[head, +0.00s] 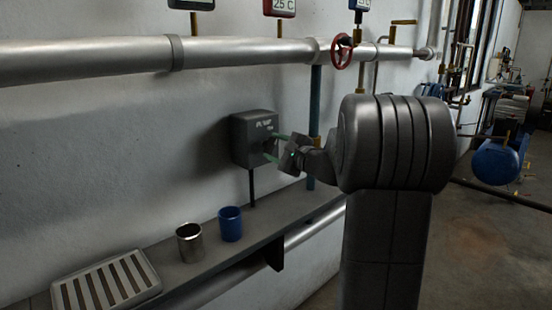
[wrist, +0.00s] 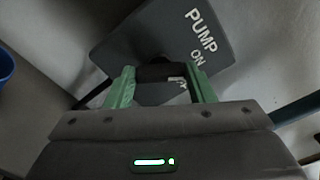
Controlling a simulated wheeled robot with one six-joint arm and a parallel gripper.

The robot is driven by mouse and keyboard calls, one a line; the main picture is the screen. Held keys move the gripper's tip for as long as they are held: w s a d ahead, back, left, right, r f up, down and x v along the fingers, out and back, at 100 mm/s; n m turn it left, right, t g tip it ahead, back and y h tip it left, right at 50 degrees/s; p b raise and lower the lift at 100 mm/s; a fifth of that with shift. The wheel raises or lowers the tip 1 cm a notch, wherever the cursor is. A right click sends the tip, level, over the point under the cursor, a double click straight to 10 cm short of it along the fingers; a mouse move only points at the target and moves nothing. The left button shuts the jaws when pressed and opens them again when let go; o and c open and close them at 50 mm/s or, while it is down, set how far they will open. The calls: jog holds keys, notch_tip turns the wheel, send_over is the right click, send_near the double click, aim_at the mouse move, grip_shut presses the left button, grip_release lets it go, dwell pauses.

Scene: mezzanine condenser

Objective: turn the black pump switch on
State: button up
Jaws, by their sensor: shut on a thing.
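The dark pump switch box (head: 247,139) is fixed to the white wall above the shelf. In the wrist view its grey face (wrist: 165,50) carries the words PUMP and ON. A black switch knob (wrist: 160,72) on the face sits between my green fingers. My gripper (wrist: 160,84) is shut on this knob, with one finger on each side. In the head view my gripper (head: 268,147) reaches the box's front from the right, and the knob is mostly hidden there. The exact knob angle is hard to tell.
A shelf (head: 195,268) below holds a metal cup (head: 190,243), a blue cup (head: 230,224) and a slatted grey tray (head: 105,284). A large pipe (head: 240,52) with a red handwheel (head: 341,51) runs above. A teal vertical pipe (head: 314,100) stands right of the box.

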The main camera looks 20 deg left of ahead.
jog(key=shift+n, duration=0.3)
jog(key=o, duration=1)
jog(key=shift+d, duration=0.1)
jog(key=b+v, duration=0.1)
jog(key=v, duration=1.2)
jog(key=shift+s+d, duration=0.1)
jog(key=shift+d, duration=0.15)
jog(key=x, duration=1.4)
jog(key=shift+s+p, duration=0.1)
jog(key=shift+p, duration=0.3)
jog(key=shift+d, duration=0.15)
